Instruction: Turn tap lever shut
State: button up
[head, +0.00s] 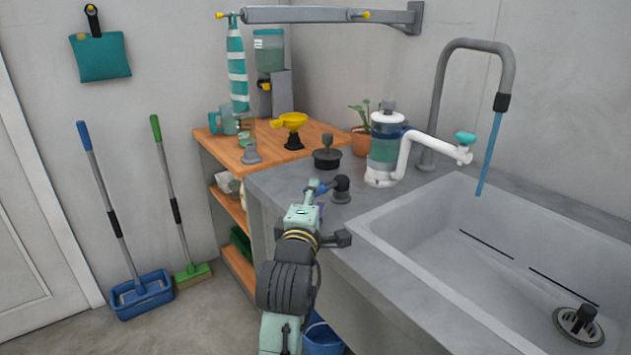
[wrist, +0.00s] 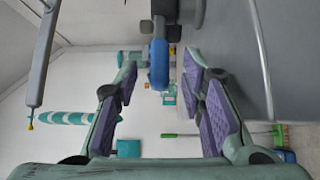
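The tap lever (head: 323,187) is a short blue handle on a dark stub mount (head: 342,190) on the grey counter, left of the sink. Blue-tinted water (head: 487,155) runs from the grey gooseneck spout (head: 502,102) toward the sink (head: 440,235). My gripper (head: 312,192) is at the counter's front-left edge, close to the lever. In the wrist view, my gripper (wrist: 160,82) is open, with purple pads apart. The blue lever (wrist: 159,65) shows near the fingertips, between the two fingers. Whether either pad touches it cannot be told.
A white-and-teal dispenser (head: 385,150) with a teal-knobbed arm (head: 464,139) stands behind the lever. A black-knobbed plug (head: 327,155) and a potted plant (head: 361,140) are nearby. A wooden shelf (head: 272,150) with a yellow funnel (head: 290,121) stands to the left.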

aim_at(328, 187)
jog(key=shift+w+d, duration=0.15)
jog(key=shift+w, duration=0.75)
jog(key=shift+w+d, duration=0.1)
jog(key=shift+w, duration=0.8)
jog(key=shift+c, duration=0.4)
grip_shut()
